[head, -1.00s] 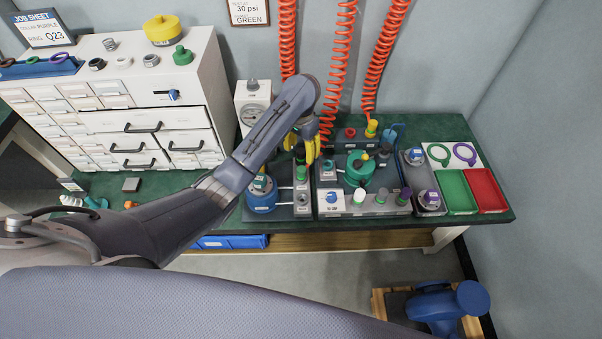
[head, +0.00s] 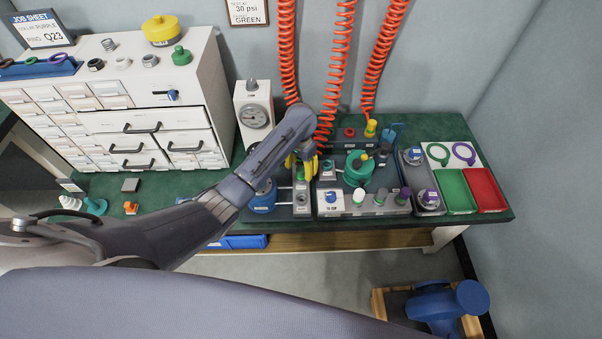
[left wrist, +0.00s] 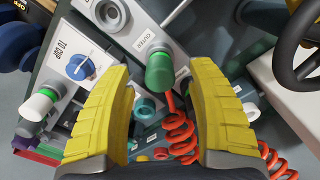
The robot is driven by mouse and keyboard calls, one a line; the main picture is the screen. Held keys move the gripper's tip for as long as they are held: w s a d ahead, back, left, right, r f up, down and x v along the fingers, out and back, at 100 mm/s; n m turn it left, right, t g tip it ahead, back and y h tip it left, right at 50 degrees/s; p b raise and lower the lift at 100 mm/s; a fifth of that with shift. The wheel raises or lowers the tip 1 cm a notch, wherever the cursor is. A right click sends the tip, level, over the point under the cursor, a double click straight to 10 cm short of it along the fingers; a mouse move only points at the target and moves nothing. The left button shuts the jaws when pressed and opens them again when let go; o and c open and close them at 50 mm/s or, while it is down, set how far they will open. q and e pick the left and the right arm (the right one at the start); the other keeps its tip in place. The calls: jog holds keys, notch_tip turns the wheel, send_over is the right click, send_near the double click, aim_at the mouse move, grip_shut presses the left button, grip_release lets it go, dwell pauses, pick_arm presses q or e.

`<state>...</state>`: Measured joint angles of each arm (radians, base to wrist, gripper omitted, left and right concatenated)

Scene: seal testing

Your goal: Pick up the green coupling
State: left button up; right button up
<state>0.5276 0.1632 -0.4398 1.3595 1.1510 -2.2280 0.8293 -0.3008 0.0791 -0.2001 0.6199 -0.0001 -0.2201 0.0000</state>
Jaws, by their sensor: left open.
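The green coupling (left wrist: 160,75), a dark green cylinder with a bright green ring, stands on a light plate labelled OUTER in the left wrist view. My left gripper (left wrist: 161,88) has its two yellow fingers spread, one on each side of the coupling in the picture. I cannot tell how far the coupling is from the fingers, and they hold nothing. In the head view, the left gripper (head: 303,163) hangs over the left part of the bench fixtures, close to a green piece (head: 301,174), and my arm hides part of that area. My right gripper is not in view.
Red coiled hoses (head: 339,70) hang behind. A TO CUP box (head: 331,203) with a blue knob, a teal round fixture (head: 357,170) and a white-topped coupling (head: 358,196) stand to the right. A gauge box (head: 254,116) is behind left. Green (head: 455,190) and red (head: 485,189) trays lie farther right.

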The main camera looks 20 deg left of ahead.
aim_at(301, 175)
pick_arm(q)
jog(key=shift+f, duration=2.05)
grip_shut()
